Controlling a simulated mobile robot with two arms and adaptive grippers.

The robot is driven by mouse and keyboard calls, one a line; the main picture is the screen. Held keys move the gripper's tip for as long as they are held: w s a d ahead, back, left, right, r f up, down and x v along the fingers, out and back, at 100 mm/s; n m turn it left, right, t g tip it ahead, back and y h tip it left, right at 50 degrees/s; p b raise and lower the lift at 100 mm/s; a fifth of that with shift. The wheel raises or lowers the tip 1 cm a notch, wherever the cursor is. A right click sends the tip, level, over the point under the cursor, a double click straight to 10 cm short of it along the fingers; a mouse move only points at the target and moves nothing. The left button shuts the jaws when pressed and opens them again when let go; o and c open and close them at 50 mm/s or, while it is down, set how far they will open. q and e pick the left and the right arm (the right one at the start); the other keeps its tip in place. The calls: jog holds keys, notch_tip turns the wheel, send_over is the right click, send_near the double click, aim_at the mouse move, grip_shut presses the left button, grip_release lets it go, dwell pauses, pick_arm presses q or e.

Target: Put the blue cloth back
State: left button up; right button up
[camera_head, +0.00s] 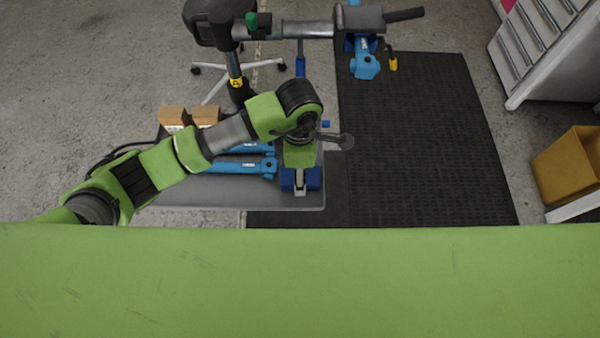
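A small dark-blue patch, which looks like the blue cloth (314,179), shows on both sides of my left gripper's fingertips at the right end of a grey tray-like surface (225,195). My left gripper (300,186) points down over it, and its fingers hide the patch's middle. I cannot tell whether the fingers are closed on the cloth, or whether it lies on the surface or hangs just above. My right gripper is not in view.
Blue-handled tools (235,167) lie left of the gripper, with small cardboard boxes (172,116) behind. A repair stand (290,30) rises at the back. A black mat (430,140) is clear on the right. A yellow bin (568,165) and drawer cabinet (540,45) stand far right.

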pick_arm(q)
notch_tip(320, 180, up, 10)
jog(key=b, duration=0.1)
jog(key=shift+b, duration=0.35)
dwell(0.3)
